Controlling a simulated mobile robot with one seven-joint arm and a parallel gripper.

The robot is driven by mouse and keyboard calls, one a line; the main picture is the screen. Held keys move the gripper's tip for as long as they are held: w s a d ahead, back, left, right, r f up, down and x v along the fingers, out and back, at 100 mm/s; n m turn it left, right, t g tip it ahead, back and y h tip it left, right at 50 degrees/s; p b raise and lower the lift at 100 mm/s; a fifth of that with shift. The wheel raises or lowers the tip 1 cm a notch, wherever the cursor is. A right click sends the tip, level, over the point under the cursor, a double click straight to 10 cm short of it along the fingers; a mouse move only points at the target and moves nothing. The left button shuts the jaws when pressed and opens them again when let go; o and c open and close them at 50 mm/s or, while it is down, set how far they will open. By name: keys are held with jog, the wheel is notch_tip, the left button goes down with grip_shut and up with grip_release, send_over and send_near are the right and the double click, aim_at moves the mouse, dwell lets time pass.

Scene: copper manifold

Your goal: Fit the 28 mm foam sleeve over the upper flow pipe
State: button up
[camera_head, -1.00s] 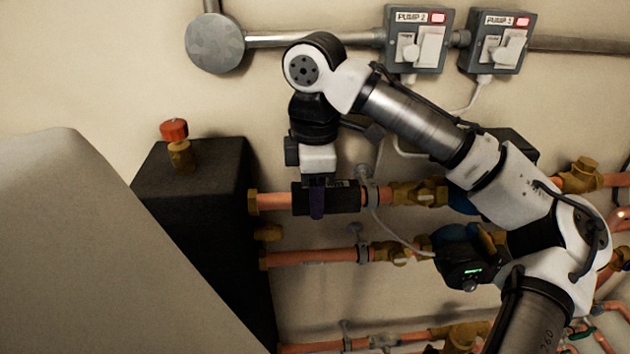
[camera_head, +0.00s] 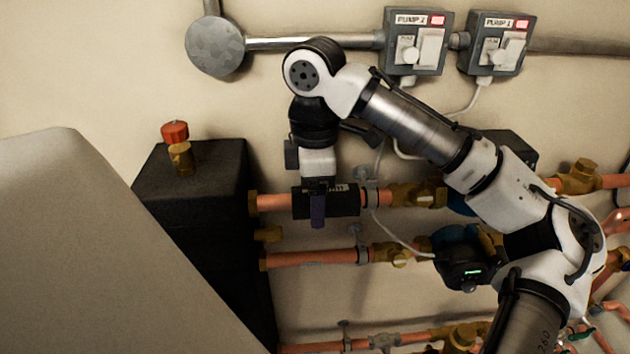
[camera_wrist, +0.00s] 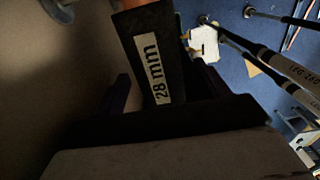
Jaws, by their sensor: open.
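The black foam sleeve (camera_head: 343,201) sits around the upper flow pipe (camera_head: 272,202), between the black box and a pipe clip. Copper shows to its left. In the wrist view the sleeve (camera_wrist: 150,50) carries a white "28 mm" label, and a bit of copper shows at its top end. My gripper (camera_head: 317,207) reaches down from above at the sleeve's left half, with one purple finger in front of it. In the wrist view my gripper (camera_wrist: 163,88) is open, with a finger on each side of the sleeve. Whether the fingers touch it, and the sleeve's back, I cannot tell.
The black box (camera_head: 195,215) with a red-capped brass valve (camera_head: 177,145) stands left. The pipe clip (camera_head: 371,194) and a brass valve (camera_head: 418,194) lie right of the sleeve. A lower copper pipe (camera_head: 310,258) runs below. Pump switches (camera_head: 417,42) are on the wall above.

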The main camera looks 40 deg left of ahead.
jog(key=shift+r+b, duration=0.5)
jog(key=shift+r, duration=3.3)
jog(key=shift+f, duration=0.1)
